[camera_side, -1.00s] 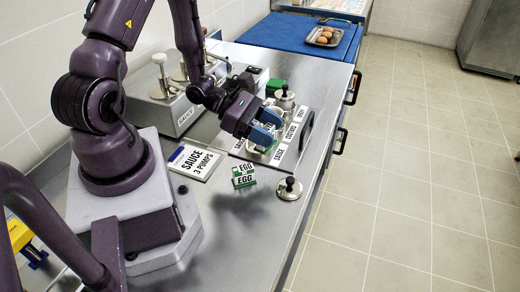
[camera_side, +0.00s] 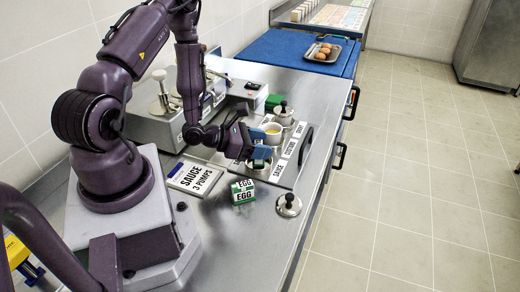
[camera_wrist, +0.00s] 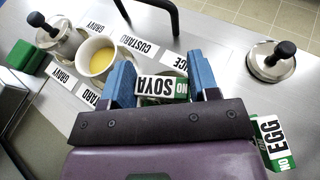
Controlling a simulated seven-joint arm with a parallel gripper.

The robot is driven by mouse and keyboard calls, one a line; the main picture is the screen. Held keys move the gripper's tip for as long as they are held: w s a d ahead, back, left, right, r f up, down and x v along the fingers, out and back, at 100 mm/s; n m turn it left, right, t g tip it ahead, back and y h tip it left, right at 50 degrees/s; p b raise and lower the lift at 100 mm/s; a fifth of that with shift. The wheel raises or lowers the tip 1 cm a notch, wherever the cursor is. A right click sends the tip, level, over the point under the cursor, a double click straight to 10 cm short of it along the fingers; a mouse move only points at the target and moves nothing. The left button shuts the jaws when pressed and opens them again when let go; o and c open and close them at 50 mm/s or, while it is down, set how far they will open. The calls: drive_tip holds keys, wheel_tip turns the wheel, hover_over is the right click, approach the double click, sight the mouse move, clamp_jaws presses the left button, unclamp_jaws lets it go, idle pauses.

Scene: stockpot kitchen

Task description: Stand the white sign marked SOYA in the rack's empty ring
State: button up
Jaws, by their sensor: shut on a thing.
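My gripper (camera_wrist: 162,82), with blue fingers, is shut on the white SOYA sign (camera_wrist: 155,85), which has a green end marked NO. In the side view my gripper (camera_side: 259,154) is low over the near end of the rack, and the sign is mostly hidden there. The rack (camera_side: 290,158) carries labels reading SAUCE, CUSTARD and GRAVY. A cup of yellow liquid (camera_wrist: 98,56) and a lidded pot (camera_wrist: 58,40) stand at its far part. The ring beneath my gripper is largely hidden, so I cannot tell whether the sign touches it.
A green-and-white EGG sign (camera_side: 243,192) and a knobbed steel lid (camera_side: 289,205) stand nearby on the counter. A SAUCE 3 PUMPS card (camera_side: 195,178) lies left of the rack. A black handle (camera_side: 305,146) rises at the rack's right side.

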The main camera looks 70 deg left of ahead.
drive_tip(key=shift+f, duration=0.8)
drive_tip(key=shift+f, duration=0.1)
drive_tip(key=o, duration=1)
